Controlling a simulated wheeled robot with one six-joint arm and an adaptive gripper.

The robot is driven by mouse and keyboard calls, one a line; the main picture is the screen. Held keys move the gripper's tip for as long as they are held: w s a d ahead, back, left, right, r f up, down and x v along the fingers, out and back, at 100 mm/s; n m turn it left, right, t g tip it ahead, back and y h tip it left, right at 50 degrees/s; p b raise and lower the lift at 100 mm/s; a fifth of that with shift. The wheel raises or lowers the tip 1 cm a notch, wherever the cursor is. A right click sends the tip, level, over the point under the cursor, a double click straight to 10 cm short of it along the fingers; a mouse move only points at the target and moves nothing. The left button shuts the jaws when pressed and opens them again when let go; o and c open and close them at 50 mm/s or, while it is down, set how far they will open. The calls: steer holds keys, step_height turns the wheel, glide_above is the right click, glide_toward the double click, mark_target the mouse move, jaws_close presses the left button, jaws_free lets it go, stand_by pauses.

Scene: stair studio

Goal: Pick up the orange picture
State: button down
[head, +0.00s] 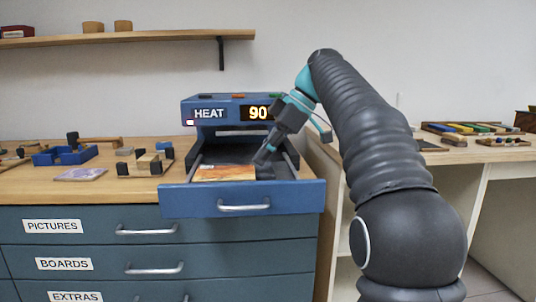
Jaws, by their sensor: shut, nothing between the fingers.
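The orange picture (225,173) lies flat in the pulled-out blue drawer (243,200) of the heat press, near the drawer's front. My gripper (263,160) is just above the drawer, at the picture's right end. Its fingers look shut and hold nothing. Whether a fingertip touches the picture I cannot tell. The arm reaches in from the right.
The blue machine (231,110) reads HEAT and 90 behind the drawer. Shut cabinet drawers (150,248) are below.

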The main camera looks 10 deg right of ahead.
mark_target(220, 172)
steer(key=a, duration=0.7)
steer(key=shift+w+a, duration=0.1)
steer(key=shift+a, duration=0.25)
steer(key=shift+a+f, duration=0.35)
steer(key=shift+f, duration=0.2)
steer(key=shift+d+f, duration=0.1)
steer(key=shift+f, duration=0.2)
steer(key=shift+f+b, duration=0.1)
steer(key=shift+b, duration=0.2)
